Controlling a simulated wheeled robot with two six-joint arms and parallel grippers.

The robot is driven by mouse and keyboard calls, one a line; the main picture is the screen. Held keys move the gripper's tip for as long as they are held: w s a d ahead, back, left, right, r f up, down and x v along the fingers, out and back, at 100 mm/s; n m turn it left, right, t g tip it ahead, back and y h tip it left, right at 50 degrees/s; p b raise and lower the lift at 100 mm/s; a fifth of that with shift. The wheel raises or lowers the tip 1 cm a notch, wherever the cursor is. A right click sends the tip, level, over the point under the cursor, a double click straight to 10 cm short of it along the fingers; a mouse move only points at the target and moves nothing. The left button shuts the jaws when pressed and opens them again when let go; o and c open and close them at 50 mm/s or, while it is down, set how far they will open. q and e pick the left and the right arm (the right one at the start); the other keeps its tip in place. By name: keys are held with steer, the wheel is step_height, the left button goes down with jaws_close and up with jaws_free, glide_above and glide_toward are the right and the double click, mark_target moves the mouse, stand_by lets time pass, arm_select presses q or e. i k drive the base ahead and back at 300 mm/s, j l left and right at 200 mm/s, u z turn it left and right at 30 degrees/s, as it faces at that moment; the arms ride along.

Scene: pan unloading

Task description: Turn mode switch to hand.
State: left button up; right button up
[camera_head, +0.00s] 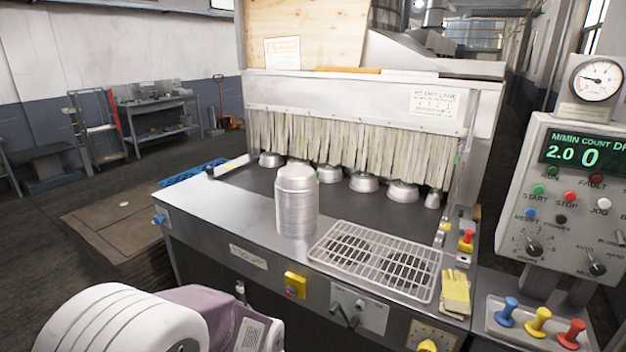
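The mode switch (597,268) is a small dark rotary knob low on the right side of the grey control panel (548,192). "AUTO" is printed above and to its left, and other lettering around it is too small or cut off to read surely. Its pointer seems to lean up and left, towards "AUTO", but it is too small to be certain. Neither of my grippers can be made out in the head view, and nothing is seen touching the switch.
A gauge (596,80) tops the panel. Blue (507,311), yellow (538,321) and red (571,334) knobs stand below it. A wire rack (375,262), yellow gloves (456,292) and a metal cylinder (296,205) rest on the machine. Pans (363,182) sit by its strip curtain.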

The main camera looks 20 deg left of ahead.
mark_target(596, 267)
steer(key=z, duration=1.25)
